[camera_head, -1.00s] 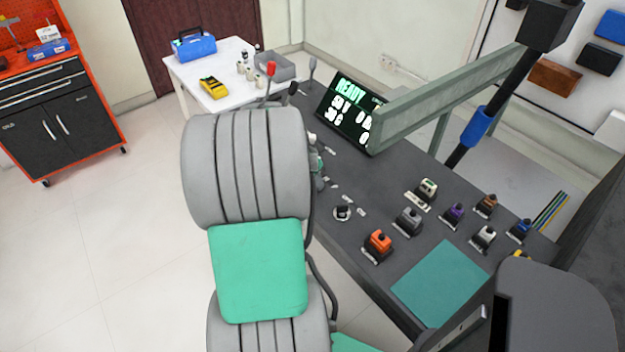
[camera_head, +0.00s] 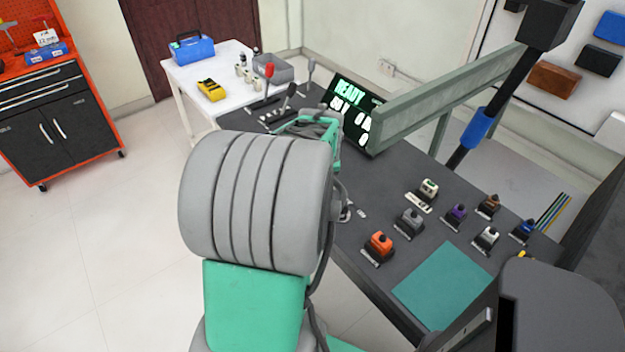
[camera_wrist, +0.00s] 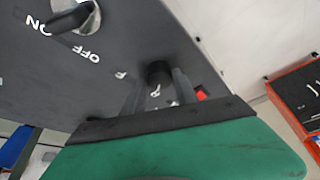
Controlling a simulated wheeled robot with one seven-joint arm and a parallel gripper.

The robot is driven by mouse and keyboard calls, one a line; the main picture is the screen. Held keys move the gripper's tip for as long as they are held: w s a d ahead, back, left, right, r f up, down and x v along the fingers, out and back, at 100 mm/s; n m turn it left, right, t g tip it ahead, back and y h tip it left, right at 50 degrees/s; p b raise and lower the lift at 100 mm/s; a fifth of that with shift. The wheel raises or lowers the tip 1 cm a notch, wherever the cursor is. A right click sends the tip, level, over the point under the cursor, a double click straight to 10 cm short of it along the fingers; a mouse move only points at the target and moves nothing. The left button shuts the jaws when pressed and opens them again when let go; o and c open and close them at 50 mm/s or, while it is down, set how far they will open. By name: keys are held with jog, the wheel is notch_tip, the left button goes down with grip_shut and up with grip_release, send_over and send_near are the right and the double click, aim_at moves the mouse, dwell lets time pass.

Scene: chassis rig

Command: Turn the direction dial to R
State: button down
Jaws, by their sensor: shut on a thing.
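The direction dial (camera_wrist: 158,70) is a small black knob on the dark panel in the wrist view. A white R shows just below it, and another white letter, hard to read, shows to its left. My gripper (camera_wrist: 160,82) has one finger on each side of the knob and is shut on it. The dial's pointer direction cannot be made out. In the head view my arm and wrist hide the dial and the fingertips, near the far left end of the console (camera_head: 385,215).
An ON/OFF switch (camera_wrist: 72,18) is at upper left in the wrist view. A red-topped lever (camera_head: 269,72) and a grey lever (camera_head: 310,68) stand beyond my wrist. The lit READY display (camera_head: 350,108) is close on the right. Several colored knobs (camera_head: 378,246) line the nearer console.

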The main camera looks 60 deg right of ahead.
jog(key=shift+s+a+f+n+y, duration=0.1)
jog(key=shift+n+y, duration=0.05)
jog(key=shift+n, duration=0.25)
jog(key=shift+s+f+n+y, duration=0.1)
jog(key=shift+n+y, duration=0.05)
jog(key=shift+n, duration=0.25)
jog(key=c, duration=1.2)
grip_release()
jog(key=shift+s, duration=0.1)
jog(key=shift+o, duration=1.2)
jog(key=shift+r, duration=0.1)
